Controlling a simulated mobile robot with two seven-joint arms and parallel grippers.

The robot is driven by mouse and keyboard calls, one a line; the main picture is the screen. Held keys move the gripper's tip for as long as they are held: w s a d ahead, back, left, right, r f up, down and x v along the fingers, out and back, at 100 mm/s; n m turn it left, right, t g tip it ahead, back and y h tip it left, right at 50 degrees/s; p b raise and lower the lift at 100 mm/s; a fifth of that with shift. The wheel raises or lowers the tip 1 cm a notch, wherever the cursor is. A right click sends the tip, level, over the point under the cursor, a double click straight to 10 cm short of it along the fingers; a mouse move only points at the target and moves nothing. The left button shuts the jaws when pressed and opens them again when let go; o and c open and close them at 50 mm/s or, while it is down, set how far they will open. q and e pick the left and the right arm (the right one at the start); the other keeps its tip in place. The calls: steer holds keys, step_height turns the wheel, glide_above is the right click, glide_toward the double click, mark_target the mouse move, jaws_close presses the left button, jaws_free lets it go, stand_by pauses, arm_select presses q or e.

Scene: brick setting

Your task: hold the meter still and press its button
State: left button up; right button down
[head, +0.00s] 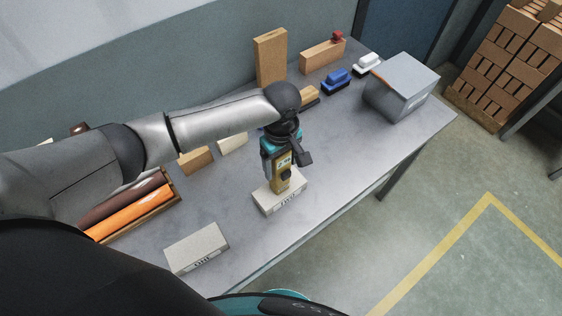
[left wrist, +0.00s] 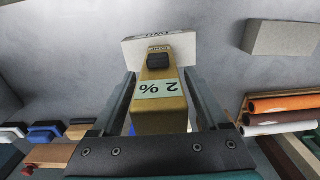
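The meter (head: 282,175) is a yellow-brown upright box on a pale block (head: 283,197) with dark lettering. In the left wrist view the meter (left wrist: 158,112) shows a dark button (left wrist: 158,61) and a pale green display (left wrist: 157,89) with a 2 and a percent sign. My left gripper (head: 285,155) is over the meter from above. In the left wrist view its two fingers (left wrist: 160,78) stand on either side of the meter, with narrow gaps showing, so it looks open around it. The button is uncovered. My right gripper is not in view.
Another pale lettered block (head: 197,248) lies near the table's front left. An orange roll (head: 130,214) lies in a wooden holder at left. A grey box (head: 402,86), a blue brush (head: 337,81) and a white brush (head: 367,64) stand at the far end. The table (head: 345,165) is clear right of the meter.

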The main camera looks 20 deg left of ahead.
arm_select(q)
jaws_close()
stand_by(0.4)
stand_by(3.1)
